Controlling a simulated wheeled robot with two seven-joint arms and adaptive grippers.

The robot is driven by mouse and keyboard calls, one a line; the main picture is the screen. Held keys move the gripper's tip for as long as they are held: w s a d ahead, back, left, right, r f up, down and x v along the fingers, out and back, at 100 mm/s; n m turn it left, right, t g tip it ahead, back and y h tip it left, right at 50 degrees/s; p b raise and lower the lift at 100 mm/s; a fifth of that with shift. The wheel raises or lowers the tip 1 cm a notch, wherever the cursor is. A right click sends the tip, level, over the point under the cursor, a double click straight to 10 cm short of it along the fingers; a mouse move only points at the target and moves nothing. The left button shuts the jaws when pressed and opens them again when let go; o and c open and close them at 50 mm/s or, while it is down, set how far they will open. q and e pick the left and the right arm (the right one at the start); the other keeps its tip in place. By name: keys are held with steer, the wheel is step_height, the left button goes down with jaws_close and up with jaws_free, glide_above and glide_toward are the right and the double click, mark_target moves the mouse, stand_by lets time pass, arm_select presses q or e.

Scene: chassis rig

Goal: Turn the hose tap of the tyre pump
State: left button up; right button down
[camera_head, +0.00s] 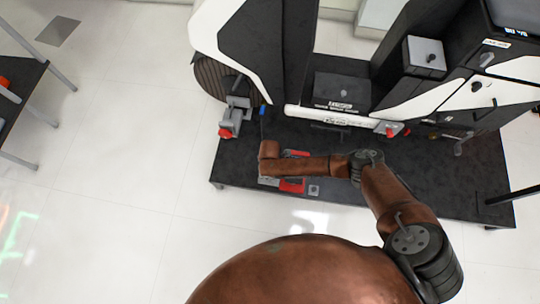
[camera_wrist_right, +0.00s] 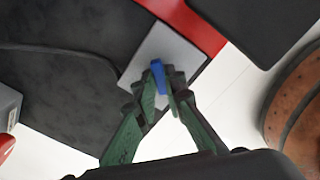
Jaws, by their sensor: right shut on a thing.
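The tyre pump, a red and grey unit (camera_head: 291,186), lies on the dark platform, partly covered by my right arm in the head view. In the right wrist view its grey plate (camera_wrist_right: 163,47) and red bar (camera_wrist_right: 197,22) show close up. A small blue hose tap (camera_wrist_right: 157,70) stands over the grey plate. My right gripper (camera_wrist_right: 161,87) has its green fingers closed around the tap, one on each side. In the head view my forearm and wrist hide the tap and fingers. My left gripper is in neither view.
The dark platform (camera_head: 235,165) carries a large black and white machine (camera_head: 332,95) behind the arm. A grey and red clamp (camera_head: 234,118) stands at its left. A thin dark hose or cable (camera_wrist_right: 60,48) crosses the platform. White floor lies open in front.

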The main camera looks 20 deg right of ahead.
stand_by(0.3)
steer(key=c, duration=2)
jaws_free()
step_height(320, 180, up, 12)
